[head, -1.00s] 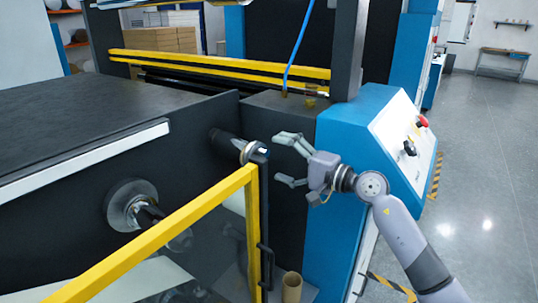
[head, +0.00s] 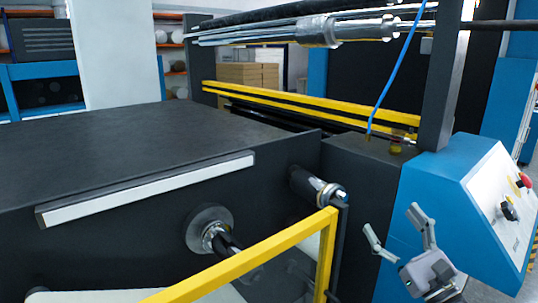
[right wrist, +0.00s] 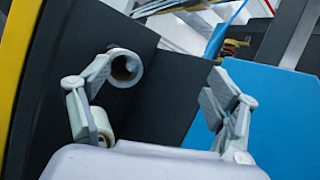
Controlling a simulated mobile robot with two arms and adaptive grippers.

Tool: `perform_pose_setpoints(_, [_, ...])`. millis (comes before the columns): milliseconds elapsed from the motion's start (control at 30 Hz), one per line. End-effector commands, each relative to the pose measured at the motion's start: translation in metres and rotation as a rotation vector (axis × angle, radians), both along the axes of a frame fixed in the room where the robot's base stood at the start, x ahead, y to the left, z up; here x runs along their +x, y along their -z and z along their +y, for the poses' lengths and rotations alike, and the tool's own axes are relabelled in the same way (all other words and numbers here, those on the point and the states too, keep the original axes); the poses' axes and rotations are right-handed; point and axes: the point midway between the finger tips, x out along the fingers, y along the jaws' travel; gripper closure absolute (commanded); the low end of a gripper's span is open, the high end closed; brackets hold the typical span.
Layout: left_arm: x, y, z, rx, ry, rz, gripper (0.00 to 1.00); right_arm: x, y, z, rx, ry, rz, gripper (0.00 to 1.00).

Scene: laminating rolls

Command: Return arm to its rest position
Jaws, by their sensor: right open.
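My right gripper (head: 394,226) is low on the right in the head view, in front of the blue control cabinet (head: 430,195). Its grey fingers are spread apart and point up, with nothing between them. The right wrist view also shows it open and empty (right wrist: 160,92). Part of my right arm below it is cut off by the frame. My left gripper is not in view.
A metal-tipped shaft end (head: 328,191) sticks out left of my right gripper. A yellow guard frame (head: 250,258) stands in front of the dark machine (head: 140,150). Buttons sit on the cabinet's sloped panel (head: 505,205). A blue hose (head: 388,85) hangs behind.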

Motion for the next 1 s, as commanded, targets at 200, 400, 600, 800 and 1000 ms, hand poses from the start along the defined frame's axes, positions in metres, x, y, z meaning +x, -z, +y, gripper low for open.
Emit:
perform_pose_setpoints(200, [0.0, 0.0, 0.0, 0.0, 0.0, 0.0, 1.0, -0.036, 0.092, -0.044, 1.113, 0.071, 0.326, 0.18])
perform_pose_setpoints(400, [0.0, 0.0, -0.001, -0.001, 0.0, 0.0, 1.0, -0.109, 0.221, -0.043, 2.038, 0.336, 0.528, 0.18])
perform_pose_setpoints(600, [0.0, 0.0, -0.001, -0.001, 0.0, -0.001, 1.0, -0.193, 0.3, -0.006, 2.598, 0.7, 0.569, 0.18])
perform_pose_setpoints(800, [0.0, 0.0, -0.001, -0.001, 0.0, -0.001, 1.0, -0.261, 0.333, 0.032, 2.882, 1.046, 0.534, 0.18])
perform_pose_setpoints(1000, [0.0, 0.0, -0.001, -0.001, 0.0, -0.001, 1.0, -0.313, 0.352, 0.062, -2.647, -1.194, -0.405, 0.18])
